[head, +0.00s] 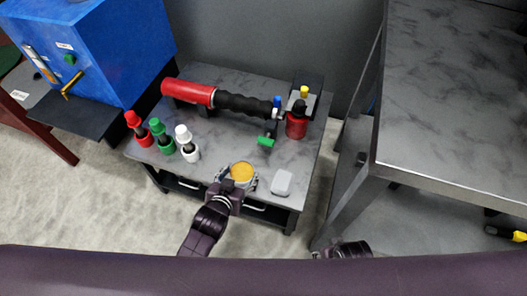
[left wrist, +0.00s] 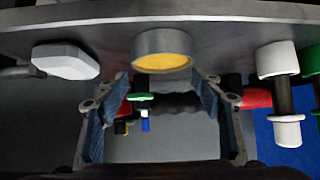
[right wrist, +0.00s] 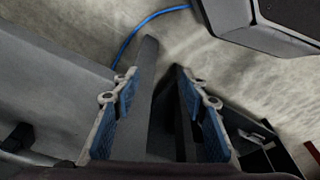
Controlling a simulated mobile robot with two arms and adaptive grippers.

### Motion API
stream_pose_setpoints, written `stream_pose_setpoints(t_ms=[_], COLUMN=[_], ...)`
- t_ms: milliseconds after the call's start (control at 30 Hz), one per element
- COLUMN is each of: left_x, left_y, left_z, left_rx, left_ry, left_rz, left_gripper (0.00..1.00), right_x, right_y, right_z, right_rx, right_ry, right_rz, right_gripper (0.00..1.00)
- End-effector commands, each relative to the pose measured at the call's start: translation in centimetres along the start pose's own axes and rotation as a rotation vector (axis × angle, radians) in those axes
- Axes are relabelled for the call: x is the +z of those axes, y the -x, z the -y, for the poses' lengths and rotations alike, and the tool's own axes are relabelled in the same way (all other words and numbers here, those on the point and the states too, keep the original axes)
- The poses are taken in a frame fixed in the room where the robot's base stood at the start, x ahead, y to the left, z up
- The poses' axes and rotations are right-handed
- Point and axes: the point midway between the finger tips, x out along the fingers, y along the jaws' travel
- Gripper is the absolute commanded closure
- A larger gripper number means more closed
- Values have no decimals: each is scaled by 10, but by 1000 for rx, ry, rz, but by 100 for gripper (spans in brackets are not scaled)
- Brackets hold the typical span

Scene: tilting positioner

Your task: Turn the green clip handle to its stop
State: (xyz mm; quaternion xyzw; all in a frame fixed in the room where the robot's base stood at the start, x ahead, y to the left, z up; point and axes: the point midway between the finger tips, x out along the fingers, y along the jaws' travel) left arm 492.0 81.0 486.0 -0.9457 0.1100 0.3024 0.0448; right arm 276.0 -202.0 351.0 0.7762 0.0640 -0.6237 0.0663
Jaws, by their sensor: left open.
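The green clip handle (head: 265,141) sits on the grey table, below the black grip end of the red and black tool (head: 215,95). In the left wrist view the green handle (left wrist: 142,97) shows beyond and between the fingers. My left gripper (head: 238,181) is open at the table's front edge, around or just in front of a grey round container with a yellow top (head: 242,172). It is apart from the green handle. In the left wrist view the open fingers (left wrist: 162,95) hold nothing visible. My right gripper (right wrist: 165,85) is open and empty, low beside the grey bench.
Red, green and white bottles (head: 187,143) stand at the table's left. A red jar (head: 296,121) stands at the right, a pale block (head: 282,183) at the front right. A blue cabinet (head: 95,50) is at left, a higher grey bench (head: 450,90) at right.

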Motion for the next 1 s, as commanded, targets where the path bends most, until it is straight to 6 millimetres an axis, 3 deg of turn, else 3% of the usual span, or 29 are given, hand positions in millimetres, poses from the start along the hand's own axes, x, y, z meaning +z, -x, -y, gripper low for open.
stream_pose_setpoints(t_ms=[133, 300, 467, 800, 1000], left_x=[-40, -64, -69, -78, -82], left_y=[-15, -19, -34, -77, -89], left_z=[-25, -40, -42, -45, -46], left_rx=[45, 75, 77, 76, 77], left_ry=[-14, -21, -22, -22, -22], left_rz=[-149, -228, -234, -231, -231], left_gripper=[39, 39, 39, 39, 39], right_x=[4, 4, -4, -24, -29], right_y=[-17, -21, -10, 30, 46], right_z=[0, 1, 0, -2, -3], right_rx=[0, 0, 1, 5, 6], right_ry=[1, 1, -1, -5, -6], right_rz=[0, -2, -11, -36, -41], right_gripper=[60, 60, 60, 60, 60])
